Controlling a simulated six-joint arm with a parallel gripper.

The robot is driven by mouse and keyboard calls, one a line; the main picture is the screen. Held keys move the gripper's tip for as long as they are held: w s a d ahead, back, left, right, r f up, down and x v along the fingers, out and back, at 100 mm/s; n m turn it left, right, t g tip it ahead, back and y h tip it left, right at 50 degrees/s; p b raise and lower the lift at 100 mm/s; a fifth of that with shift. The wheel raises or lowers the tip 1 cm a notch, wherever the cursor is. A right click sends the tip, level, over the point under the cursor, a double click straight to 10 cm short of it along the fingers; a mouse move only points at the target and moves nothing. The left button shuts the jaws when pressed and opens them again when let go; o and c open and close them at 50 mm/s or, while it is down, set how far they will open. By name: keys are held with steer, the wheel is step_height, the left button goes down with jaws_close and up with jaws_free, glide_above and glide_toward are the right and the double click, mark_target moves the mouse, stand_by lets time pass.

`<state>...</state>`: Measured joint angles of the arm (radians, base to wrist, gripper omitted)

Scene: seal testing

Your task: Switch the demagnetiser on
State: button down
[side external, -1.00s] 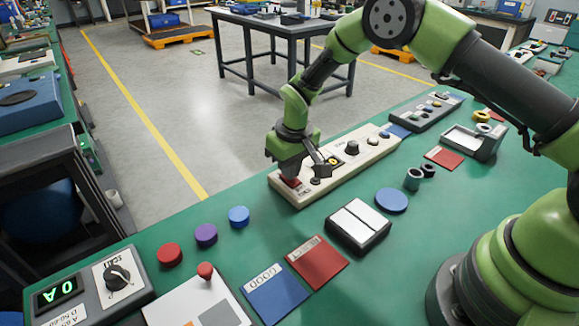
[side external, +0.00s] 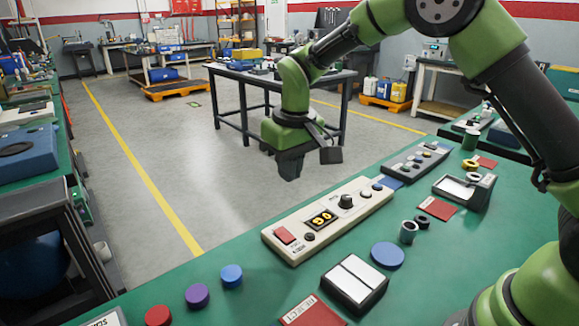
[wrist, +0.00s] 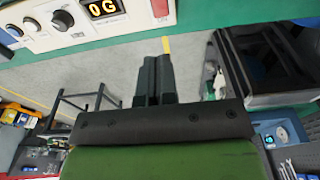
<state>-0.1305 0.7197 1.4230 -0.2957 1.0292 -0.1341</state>
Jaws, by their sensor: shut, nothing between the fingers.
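A long cream control box, apparently the demagnetiser (side external: 345,222), lies on the green bench. Its label is too small to read. It has a red rocker switch (side external: 285,235) at its near left end, a lit orange display (side external: 322,219) and a black knob (side external: 346,201). In the wrist view the lit display (wrist: 103,8) and the red switch (wrist: 160,8) show at the top edge. My gripper (side external: 290,170) is shut and empty, above and behind the box, clear of it. Its fingers (wrist: 152,75) sit together in the wrist view.
A grey switch panel (side external: 415,160) stands beyond the box. A black-and-white twin-pad block (side external: 354,282), a blue disc (side external: 387,255) and small cylinders (side external: 408,232) lie to its right. Red, purple and blue caps (side external: 197,295) lie in front. Open floor lies behind the bench.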

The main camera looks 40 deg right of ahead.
mark_target(279, 229)
stand_by(0.3)
steer(key=shift+w, duration=0.7)
steer(key=f, duration=0.4)
steer(key=w+f, duration=0.1)
steer(key=f, duration=0.9)
steer(key=shift+w, duration=0.35)
